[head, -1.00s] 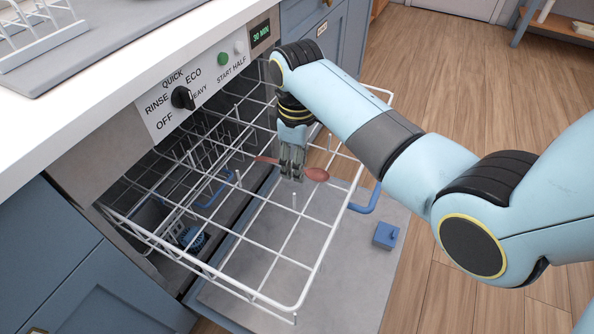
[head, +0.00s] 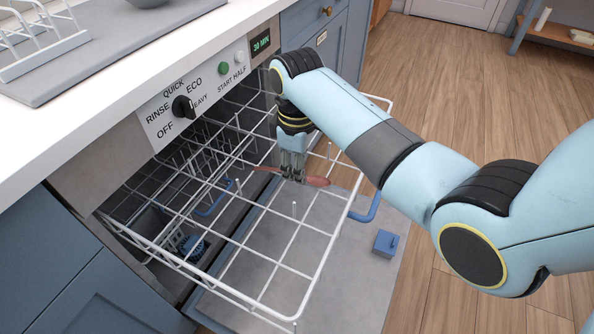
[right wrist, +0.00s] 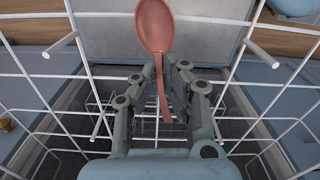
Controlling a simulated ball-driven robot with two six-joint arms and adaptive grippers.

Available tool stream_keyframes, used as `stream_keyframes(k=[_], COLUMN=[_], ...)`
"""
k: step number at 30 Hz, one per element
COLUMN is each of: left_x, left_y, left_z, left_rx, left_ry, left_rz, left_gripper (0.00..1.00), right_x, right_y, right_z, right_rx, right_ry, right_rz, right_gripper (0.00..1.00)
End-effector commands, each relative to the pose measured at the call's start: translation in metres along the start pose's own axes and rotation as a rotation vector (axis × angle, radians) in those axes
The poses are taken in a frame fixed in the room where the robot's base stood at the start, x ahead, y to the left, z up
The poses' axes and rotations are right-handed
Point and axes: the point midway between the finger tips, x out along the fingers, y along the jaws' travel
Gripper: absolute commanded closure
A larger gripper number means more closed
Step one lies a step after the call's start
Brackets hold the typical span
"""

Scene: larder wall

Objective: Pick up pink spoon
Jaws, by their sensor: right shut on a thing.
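The pink spoon (head: 317,182) is held in my right gripper (head: 292,176) over the far part of the dishwasher's white wire rack (head: 318,262). The gripper points down and is shut on the spoon's handle. In the right wrist view the spoon (right wrist: 155,27) has its bowl at the top of the picture, and its handle runs down between the fingers of the gripper (right wrist: 168,72). In the head view the bowl lies right of the fingers and the handle end sticks out to the left. I cannot tell the exact gap between spoon and rack wires. My left gripper is not in view.
The rack's upright tines stand around the gripper. The dishwasher's open door (head: 350,285) lies below, with a small blue block (head: 386,243) on it. A control panel (head: 205,88) and white counter (head: 120,75) border the left. A dish rack (head: 40,45) stands on the counter.

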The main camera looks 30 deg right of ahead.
Motion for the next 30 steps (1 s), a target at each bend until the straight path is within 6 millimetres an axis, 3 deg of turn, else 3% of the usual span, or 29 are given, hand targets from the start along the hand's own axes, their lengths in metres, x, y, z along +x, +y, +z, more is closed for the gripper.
stream_keyframes(k=[8,21,30], left_x=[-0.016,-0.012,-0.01], left_y=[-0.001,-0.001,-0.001], left_z=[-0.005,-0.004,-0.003], left_rx=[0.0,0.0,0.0], left_ry=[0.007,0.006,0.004], left_rz=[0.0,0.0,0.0], left_gripper=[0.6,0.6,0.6], right_x=[-0.042,-0.092,-0.106], right_y=[0.001,0.082,0.103], right_z=[-0.001,-0.042,-0.053], right_rx=[0.0,0.001,0.0], right_ry=[0.004,0.001,0.0], right_rz=[0.003,0.001,0.0], right_gripper=[1.0,1.0,1.0])
